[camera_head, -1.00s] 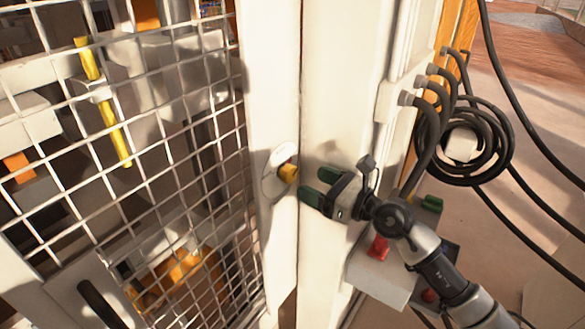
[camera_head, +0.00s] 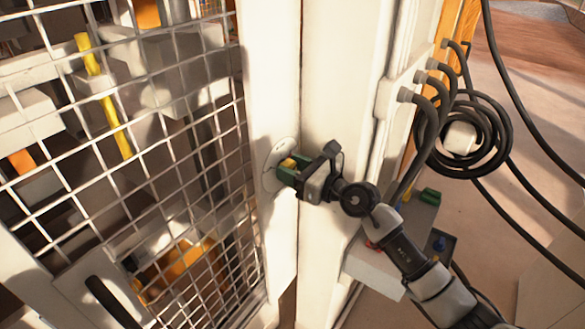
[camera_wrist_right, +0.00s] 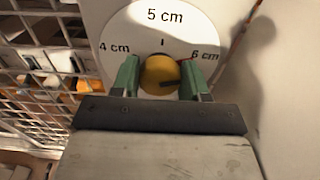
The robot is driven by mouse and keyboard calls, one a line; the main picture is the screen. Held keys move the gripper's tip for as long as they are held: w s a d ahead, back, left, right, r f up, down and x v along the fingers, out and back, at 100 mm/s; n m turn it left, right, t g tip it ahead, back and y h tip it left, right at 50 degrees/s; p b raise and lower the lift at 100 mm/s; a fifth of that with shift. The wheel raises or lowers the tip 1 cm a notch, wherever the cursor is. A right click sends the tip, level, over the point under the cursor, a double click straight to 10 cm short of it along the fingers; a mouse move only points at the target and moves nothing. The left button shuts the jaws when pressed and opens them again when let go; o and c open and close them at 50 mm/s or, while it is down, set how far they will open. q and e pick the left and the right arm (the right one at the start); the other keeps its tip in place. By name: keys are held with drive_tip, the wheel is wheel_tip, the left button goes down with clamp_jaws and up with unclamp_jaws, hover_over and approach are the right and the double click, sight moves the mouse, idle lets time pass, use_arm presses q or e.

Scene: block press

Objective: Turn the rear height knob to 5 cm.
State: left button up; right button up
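The yellow rear height knob (camera_head: 288,163) sits on a round white dial (camera_head: 281,152) on the white post. In the right wrist view the knob (camera_wrist_right: 160,75) lies below the dial's 5 cm label, with 4 cm at left and 6 cm at right. A dark mark on the knob's face points roughly right. My right gripper (camera_head: 287,171) has its green fingers on either side of the knob; they also show in the right wrist view (camera_wrist_right: 160,78). Whether both fingers press on it I cannot tell. My left gripper is not in view.
A wire-mesh guard (camera_head: 170,190) with a dark handle (camera_head: 112,302) stands left of the post. Black hoses (camera_head: 468,140) hang coiled at right. A grey control box (camera_head: 380,272) sits below my right arm.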

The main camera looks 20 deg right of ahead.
drive_tip(key=shift+c, duration=0.7)
drive_tip(key=shift+s+a+f+n+b, duration=0.1)
drive_tip(key=shift+f+n+b, duration=0.05)
drive_tip(key=shift+n+b, duration=3.45)
drive_tip(key=shift+a+f+n+b, duration=0.1)
drive_tip(key=shift+n+b, duration=3.3)
drive_tip(key=shift+b, duration=0.4)
drive_tip(key=o, duration=0.9)
drive_tip(key=shift+r, duration=0.1)
